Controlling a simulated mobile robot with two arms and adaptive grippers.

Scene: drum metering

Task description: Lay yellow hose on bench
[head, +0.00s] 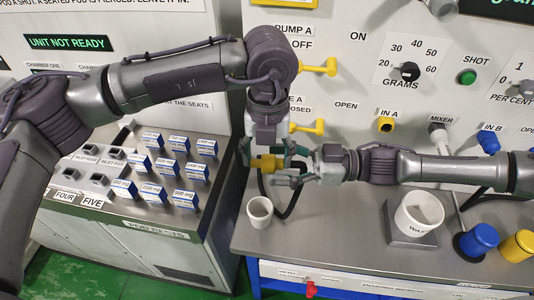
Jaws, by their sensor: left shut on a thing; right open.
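The yellow hose shows as a yellow end piece (266,163) with a dark hose (291,203) curving down from it near the bench's left end. My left gripper (263,158) reaches down from above and is shut on the yellow end piece. My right gripper (288,166) comes in from the right, open, its fingers close beside the yellow end; I cannot tell whether they touch it. The fingers hide part of the end piece. The grey bench (340,240) lies below both grippers.
A small white cup (260,210) stands just below the grippers. A white tub (418,212) sits on a grey plate to the right, with blue (477,241) and yellow (520,245) containers beyond. Yellow valve handles (318,68) stick out above. The middle front of the bench is clear.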

